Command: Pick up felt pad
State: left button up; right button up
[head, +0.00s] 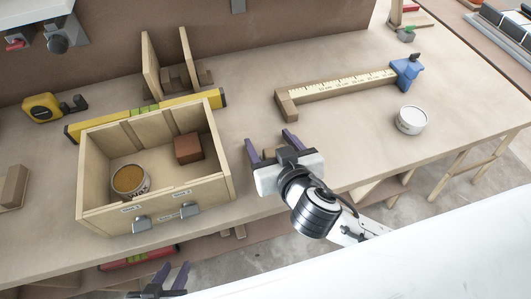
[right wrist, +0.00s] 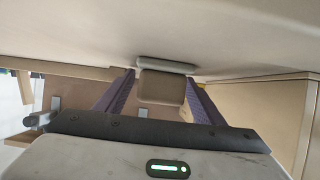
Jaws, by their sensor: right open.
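In the right wrist view a thin grey flat piece (right wrist: 166,63), which looks like the felt pad, lies against the tabletop. A brown block (right wrist: 162,86) sits directly against it. My right gripper (right wrist: 160,84) is open, with one purple finger on each side of the block and gaps showing. In the head view my right gripper (head: 271,140) is low over the table, right of the wooden box. A brown piece (head: 271,154) shows between its fingers, partly hidden by the gripper body. My left gripper (head: 174,267) is open and empty at the bottom edge, in front of the table.
The wooden box (head: 93,180) holds a round tin (head: 130,179) and a red-brown block (head: 189,148). A yellow level (head: 83,129) lies behind it. A wooden ruler (head: 340,88) with a blue end and a white tin (head: 411,120) lie right. Table between is clear.

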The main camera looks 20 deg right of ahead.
jog(key=shift+w+f, duration=0.1)
jog(key=shift+w, duration=0.05)
jog(key=shift+s, duration=0.2)
jog(key=shift+c, duration=0.9)
jog(key=c, duration=1)
